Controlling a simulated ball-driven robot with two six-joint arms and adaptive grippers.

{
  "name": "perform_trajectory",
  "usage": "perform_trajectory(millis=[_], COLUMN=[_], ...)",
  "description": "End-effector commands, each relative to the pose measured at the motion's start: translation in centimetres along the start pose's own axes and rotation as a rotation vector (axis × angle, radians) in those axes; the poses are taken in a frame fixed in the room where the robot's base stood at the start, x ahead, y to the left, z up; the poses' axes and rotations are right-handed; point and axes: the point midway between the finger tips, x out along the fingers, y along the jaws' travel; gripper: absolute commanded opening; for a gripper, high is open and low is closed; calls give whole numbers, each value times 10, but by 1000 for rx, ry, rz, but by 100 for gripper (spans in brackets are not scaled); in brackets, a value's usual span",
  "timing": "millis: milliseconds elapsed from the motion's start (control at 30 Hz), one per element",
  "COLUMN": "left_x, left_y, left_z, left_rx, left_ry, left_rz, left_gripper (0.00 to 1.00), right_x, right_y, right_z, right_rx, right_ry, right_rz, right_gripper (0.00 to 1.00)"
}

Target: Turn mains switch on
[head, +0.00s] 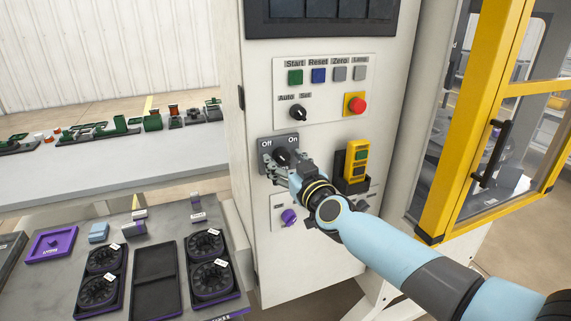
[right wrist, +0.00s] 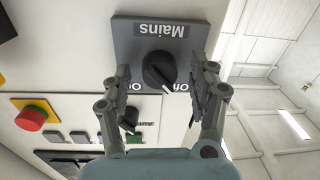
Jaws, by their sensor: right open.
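The mains switch is a dark grey plate on the white cabinet front, labelled Off and On, with a black rotary knob. In the head view the plate (head: 281,142) is partly covered by my right gripper (head: 287,168). The right wrist view shows the plate (right wrist: 136,31) upside down, with "Mains" on it. The knob (right wrist: 156,68) has a white pointer mark towards the Off label. My right gripper (right wrist: 158,82) is open, one finger on each side of the knob. Whether the fingers touch it I cannot tell. My left gripper is not in view.
Above the switch are Start, Reset, Zero and Lamp buttons, an Auto/Set knob (head: 298,112) and a red emergency button (head: 357,104). A yellow pendant (head: 356,160) hangs right of the switch. A purple knob (head: 289,216) sits below. A yellow-framed door (head: 461,130) stands at right.

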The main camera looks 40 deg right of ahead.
Motion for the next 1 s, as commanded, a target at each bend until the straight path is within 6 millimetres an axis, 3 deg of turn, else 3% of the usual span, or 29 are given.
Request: perform_trajectory(millis=[300,700,1000], left_x=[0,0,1], left_y=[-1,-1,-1], left_z=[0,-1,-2], left_rx=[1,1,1], left_ry=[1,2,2], left_rz=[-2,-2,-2], left_gripper=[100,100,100], right_x=[3,3,3], right_y=[0,0,0], right_z=[-1,0,0], right_rx=[0,0,32], right_ry=[0,0,2], right_rz=[0,0,0], right_gripper=[59,6,5])
